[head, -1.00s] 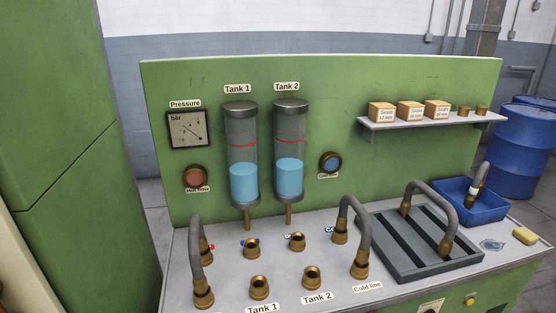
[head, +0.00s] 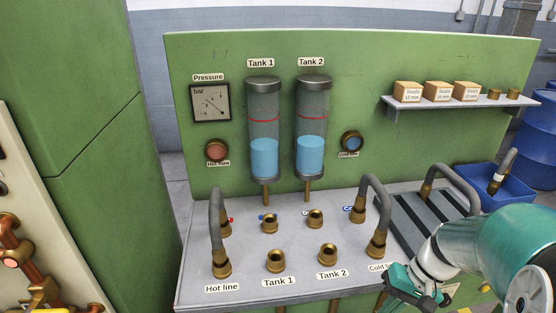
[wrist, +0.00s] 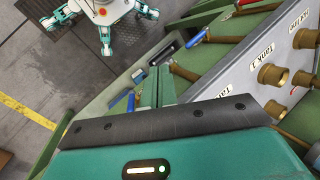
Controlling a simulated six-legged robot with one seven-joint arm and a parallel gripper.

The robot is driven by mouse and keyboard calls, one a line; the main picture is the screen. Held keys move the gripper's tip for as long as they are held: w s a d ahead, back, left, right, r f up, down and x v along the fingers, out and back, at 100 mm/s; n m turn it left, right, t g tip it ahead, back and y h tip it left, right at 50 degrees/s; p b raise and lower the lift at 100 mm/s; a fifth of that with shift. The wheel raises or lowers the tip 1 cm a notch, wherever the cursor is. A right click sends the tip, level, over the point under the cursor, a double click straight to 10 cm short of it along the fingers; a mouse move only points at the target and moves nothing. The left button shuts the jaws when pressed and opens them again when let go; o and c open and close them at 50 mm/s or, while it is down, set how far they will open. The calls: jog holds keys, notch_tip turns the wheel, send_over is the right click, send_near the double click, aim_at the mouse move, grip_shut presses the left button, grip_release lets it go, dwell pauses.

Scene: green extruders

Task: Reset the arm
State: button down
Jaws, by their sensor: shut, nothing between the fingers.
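My arm shows at the lower right of the head view, teal and grey, in front of the bench. My gripper (head: 420,298) is at its lower end, beside the bench's front edge near the Cold line label. In the wrist view my gripper's green fingers (wrist: 155,88) are together, with nothing between them. The wrist view looks down past the bench front to the floor, with part of my own legged body at the top.
The bench top (head: 300,262) carries brass fittings, a hot line hose (head: 215,225) and a cold line hose (head: 378,215). A grey rack (head: 400,212) and a blue bin (head: 500,190) stand at the right. Blue-handled valves (wrist: 195,38) line the bench front.

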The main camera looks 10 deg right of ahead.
jog(key=s+a+r+n+t+h, duration=0.2)
jog(key=a+r+t+h, duration=0.3)
jog(key=a+r, duration=0.6)
notch_tip(320, 180, up, 3)
jog(key=shift+s+a+n+t, duration=0.35)
jog(key=shift+n+t, duration=0.15)
jog(key=shift+n, duration=0.3)
jog(key=shift+d, duration=0.1)
